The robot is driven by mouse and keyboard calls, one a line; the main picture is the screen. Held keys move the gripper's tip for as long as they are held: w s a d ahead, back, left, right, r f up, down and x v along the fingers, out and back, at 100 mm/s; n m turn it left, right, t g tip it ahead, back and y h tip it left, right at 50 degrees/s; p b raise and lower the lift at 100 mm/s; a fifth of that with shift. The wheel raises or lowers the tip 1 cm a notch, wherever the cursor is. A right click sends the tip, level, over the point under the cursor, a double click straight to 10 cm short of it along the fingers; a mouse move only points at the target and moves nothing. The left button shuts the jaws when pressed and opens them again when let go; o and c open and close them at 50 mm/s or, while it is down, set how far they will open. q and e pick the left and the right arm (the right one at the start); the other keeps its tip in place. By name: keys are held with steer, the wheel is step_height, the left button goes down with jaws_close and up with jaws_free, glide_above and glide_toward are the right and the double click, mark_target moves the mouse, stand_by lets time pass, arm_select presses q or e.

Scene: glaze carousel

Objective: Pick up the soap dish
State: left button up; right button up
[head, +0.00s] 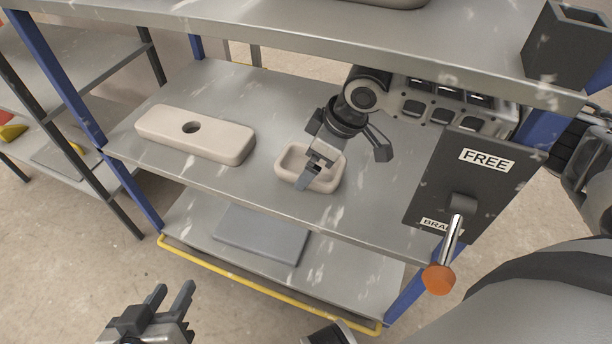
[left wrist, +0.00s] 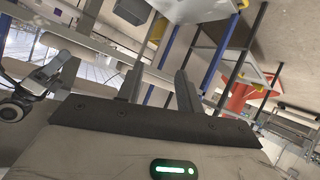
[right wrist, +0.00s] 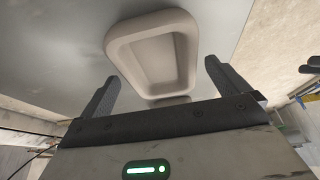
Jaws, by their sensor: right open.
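The soap dish (head: 284,166) is a pale beige, rounded rectangular dish with a hollow middle. It sits on the middle shelf, right of the centre. My right gripper (head: 344,168) is above it with its fingers apart and hides part of it. In the right wrist view the dish (right wrist: 155,60) shows just ahead of the open fingers, roughly in line with the gap. I cannot tell whether a finger touches it. My left gripper (head: 172,288) is open and empty at the lower left, in front of the shelves and well away from the dish.
A long beige block with a hole (head: 216,140) lies left on the same shelf (head: 270,100). The upper shelf (head: 300,35) hangs over the back. A dark panel marked FREE (head: 470,190) with an orange-knobbed lever (head: 438,279) stands at right. A yellow rail (head: 255,286) runs low in front.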

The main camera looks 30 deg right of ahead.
steer(key=shift+b+x, duration=0.7)
steer(key=shift+x, duration=0.35)
steer(key=c, duration=1)
arm_select(q)
steer(key=shift+w+d+r+t+h, duration=0.15)
steer(key=shift+r+t, duration=0.2)
steer(key=shift+r, duration=0.2)
steer(key=shift+w+d+r+t+h, duration=0.1)
steer(key=shift+d+r+t+h, duration=0.05)
steer(key=shift+r+t, duration=0.3)
arm_select(e)
steer(key=shift+c, duration=0.3)
steer(key=shift+r, duration=0.1)
